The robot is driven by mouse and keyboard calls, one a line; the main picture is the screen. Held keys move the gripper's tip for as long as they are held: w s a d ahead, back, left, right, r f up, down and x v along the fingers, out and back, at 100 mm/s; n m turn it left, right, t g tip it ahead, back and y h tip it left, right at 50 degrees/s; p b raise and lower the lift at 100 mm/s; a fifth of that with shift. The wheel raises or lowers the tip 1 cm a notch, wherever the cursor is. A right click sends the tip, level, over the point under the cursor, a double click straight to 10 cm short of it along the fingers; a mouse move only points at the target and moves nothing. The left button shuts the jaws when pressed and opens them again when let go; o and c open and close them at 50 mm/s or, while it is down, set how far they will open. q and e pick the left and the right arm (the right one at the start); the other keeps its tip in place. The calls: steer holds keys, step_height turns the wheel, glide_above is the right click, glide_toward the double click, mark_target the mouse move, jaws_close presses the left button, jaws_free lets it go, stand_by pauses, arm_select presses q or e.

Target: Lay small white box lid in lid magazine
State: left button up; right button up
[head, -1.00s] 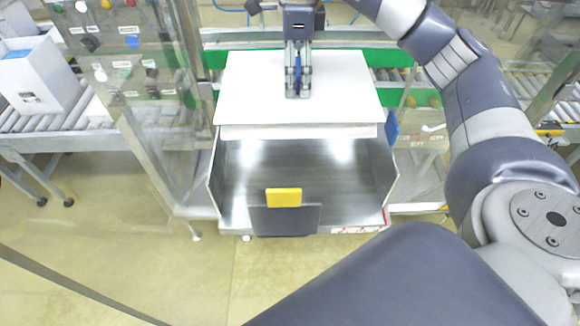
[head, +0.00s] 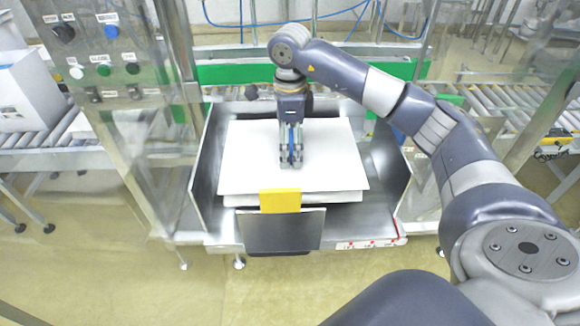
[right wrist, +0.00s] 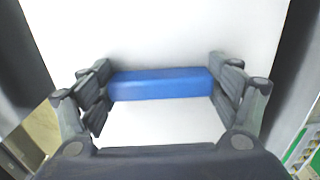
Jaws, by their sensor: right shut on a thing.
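The small white box lid (head: 335,150) is a flat white panel with a blue grip block (right wrist: 160,84) on its top. My right gripper (head: 291,160) points down and is shut on the blue block, one finger at each end of it in the right wrist view. The lid lies level within the lid magazine (head: 205,165), an open metal tray with upright side walls and a front plate with a yellow tab (head: 281,200). Whether the lid touches the magazine floor is hidden. My left gripper is out of view.
Roller conveyors run at the left (head: 40,140) and right (head: 500,103). A control panel (head: 100,45) with buttons stands at the left. A white box (head: 25,85) sits on the left conveyor. A green rail (head: 225,73) passes behind the magazine.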

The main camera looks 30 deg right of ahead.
step_height(320, 180, down, 6)
steer(key=shift+r+p, duration=0.1)
steer(key=shift+p, duration=0.45)
steer(key=o, duration=0.8)
steer(key=shift+f, duration=0.2)
steer(key=o, duration=0.4)
steer(key=shift+r, duration=0.1)
steer(key=shift+r, duration=0.15)
step_height(320, 180, up, 11)
steer(key=b, duration=0.2)
steer(key=shift+f+b, duration=0.2)
steer(key=shift+b, duration=0.1)
steer(key=shift+r, duration=0.65)
